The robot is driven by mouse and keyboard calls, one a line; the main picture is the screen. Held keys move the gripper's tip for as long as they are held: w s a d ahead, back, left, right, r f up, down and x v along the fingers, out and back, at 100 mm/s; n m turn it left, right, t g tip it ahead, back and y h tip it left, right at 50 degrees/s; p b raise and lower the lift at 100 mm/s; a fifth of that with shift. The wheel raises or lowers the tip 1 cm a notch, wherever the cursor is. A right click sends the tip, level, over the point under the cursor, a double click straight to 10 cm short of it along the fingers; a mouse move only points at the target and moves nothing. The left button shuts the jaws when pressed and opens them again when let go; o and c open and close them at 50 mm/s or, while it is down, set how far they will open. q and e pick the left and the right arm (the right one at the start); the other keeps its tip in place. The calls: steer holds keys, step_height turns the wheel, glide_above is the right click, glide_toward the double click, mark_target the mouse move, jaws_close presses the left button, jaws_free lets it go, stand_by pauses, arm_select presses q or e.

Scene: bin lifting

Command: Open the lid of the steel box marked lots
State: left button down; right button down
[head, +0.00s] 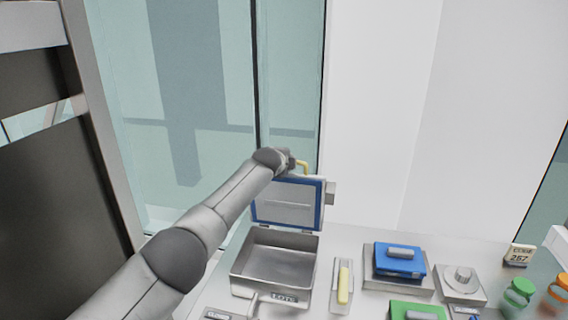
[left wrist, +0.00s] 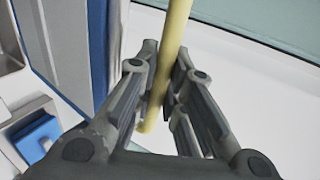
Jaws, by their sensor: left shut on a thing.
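The steel box (head: 237,283) marked LOTS stands on the white table, open and empty inside. Its lid (head: 287,204), pale inside with a blue rim, stands upright at the back of the box. The lid's edge also shows in the left wrist view (left wrist: 98,45). A yellow handle (head: 302,164) shows at the lid's top; it is a pale yellow bar in the left wrist view (left wrist: 174,40). My left gripper (left wrist: 160,95) is shut on this handle. In the head view my left gripper (head: 285,162) is partly hidden by its own arm.
Right of the box are a tray with a yellow bar (head: 344,284), a blue-lidded box (head: 400,260), a green lid (head: 416,310), a device with a knob (head: 462,279), and green (head: 518,293) and orange-capped jars (head: 558,288). Glass panels stand behind the table.

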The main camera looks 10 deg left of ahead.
arm_select(q)
steer(key=shift+w+r, duration=0.1)
steer(key=shift+w, duration=0.2)
stand_by(0.4)
steer(key=c, duration=1.5)
jaws_free()
steer(key=shift+s+a+r, duration=0.15)
steer(key=shift+s+r, duration=0.3)
steer(key=shift+s, duration=0.1)
steer(key=shift+v, duration=5.3)
